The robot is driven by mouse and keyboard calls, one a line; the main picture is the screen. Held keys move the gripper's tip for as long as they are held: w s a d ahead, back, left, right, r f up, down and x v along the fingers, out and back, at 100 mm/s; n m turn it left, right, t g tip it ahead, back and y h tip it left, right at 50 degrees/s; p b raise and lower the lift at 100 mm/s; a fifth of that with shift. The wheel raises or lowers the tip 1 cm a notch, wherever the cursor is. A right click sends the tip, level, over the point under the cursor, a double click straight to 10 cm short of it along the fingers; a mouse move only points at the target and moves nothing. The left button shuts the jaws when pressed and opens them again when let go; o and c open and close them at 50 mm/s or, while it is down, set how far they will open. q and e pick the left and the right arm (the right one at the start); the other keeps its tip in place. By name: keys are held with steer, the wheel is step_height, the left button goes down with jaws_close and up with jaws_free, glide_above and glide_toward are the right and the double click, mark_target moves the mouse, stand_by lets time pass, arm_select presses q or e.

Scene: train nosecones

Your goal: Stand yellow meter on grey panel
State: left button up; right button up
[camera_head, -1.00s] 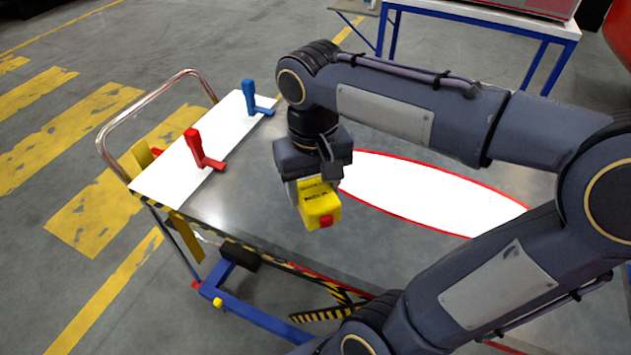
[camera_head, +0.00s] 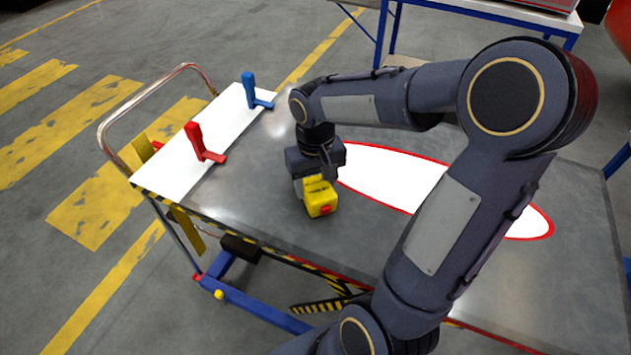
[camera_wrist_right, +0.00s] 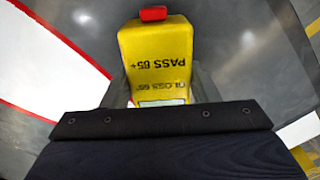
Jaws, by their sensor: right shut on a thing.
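The yellow meter (camera_head: 320,203), a boxy block with a red button on its end, is in the head view near the middle of the cart. My right gripper (camera_head: 313,184) is shut on it from above. In the right wrist view the yellow meter (camera_wrist_right: 157,50) shows dark lettering and a red button between the fingers of my right gripper (camera_wrist_right: 160,88). The grey panel (camera_head: 260,205) is the metallic flat top beneath it. The meter is low over this surface; I cannot tell whether it touches. My left gripper is not in view.
A white board (camera_head: 180,165) at the left end carries a red handle (camera_head: 198,142) and a blue handle (camera_head: 252,92). A white oval with red rim (camera_head: 385,178) lies right of the meter. A chrome rail (camera_head: 140,108) rises at the cart's left. Bare grey surface lies in front.

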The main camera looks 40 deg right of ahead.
mark_target(316, 182)
steer(key=shift+f, duration=0.2)
steer(key=o, duration=1.2)
steer(key=shift+r, duration=0.1)
steer(key=shift+o, duration=0.2)
step_height(316, 182, up, 12)
steer(key=s+a+f+n+t+y, duration=0.2)
steer(key=s+a+f+t, duration=0.3)
steer(key=s+a, duration=0.5)
steer(key=s+f+y, duration=0.1)
steer(key=s, duration=0.1)
steer(key=shift+s+t+y, duration=0.3)
steer(key=shift+s+y, duration=0.05)
steer(key=shift+y, duration=0.05)
steer(key=shift+a, duration=0.1)
